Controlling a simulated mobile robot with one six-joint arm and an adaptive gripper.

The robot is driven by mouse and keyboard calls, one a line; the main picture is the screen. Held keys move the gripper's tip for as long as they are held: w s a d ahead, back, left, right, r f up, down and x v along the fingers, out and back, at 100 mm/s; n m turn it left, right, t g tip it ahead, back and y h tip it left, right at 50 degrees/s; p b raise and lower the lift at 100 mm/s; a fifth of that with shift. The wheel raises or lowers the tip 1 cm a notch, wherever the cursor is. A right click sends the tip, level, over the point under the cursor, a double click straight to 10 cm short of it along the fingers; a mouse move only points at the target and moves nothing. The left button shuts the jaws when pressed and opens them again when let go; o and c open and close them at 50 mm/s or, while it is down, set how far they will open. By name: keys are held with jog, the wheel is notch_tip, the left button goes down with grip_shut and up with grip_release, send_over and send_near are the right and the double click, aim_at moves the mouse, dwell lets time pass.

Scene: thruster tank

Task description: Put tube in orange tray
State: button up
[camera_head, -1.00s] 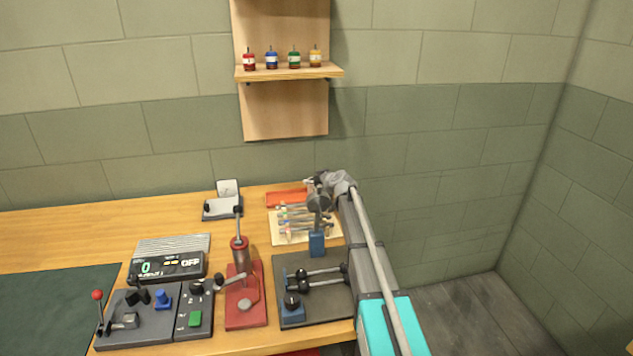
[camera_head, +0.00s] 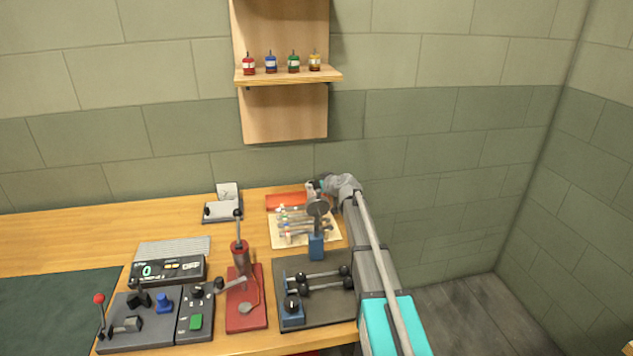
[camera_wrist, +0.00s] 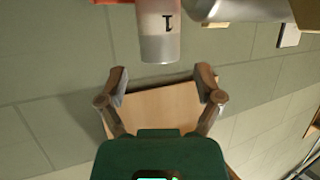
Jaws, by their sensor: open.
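In the head view the orange tray (camera_head: 285,201) lies at the back of the bench by the wall. My wrist is just right of it; my fingers are too small to make out there. I cannot pick out the tube in the head view.
A cream board (camera_head: 280,241) with several slender items lies in front of the tray. A round-headed blue stand (camera_head: 316,248) rises near my arm. A red lever press (camera_head: 246,313) and a dark fixture plate (camera_head: 335,312) stand nearer. A shelf (camera_head: 290,76) holds several small bottles.

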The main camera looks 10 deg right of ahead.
jog(key=p+v, duration=0.3)
jog(key=v, duration=0.6)
dwell(0.4)
jog(key=shift+s, duration=0.15)
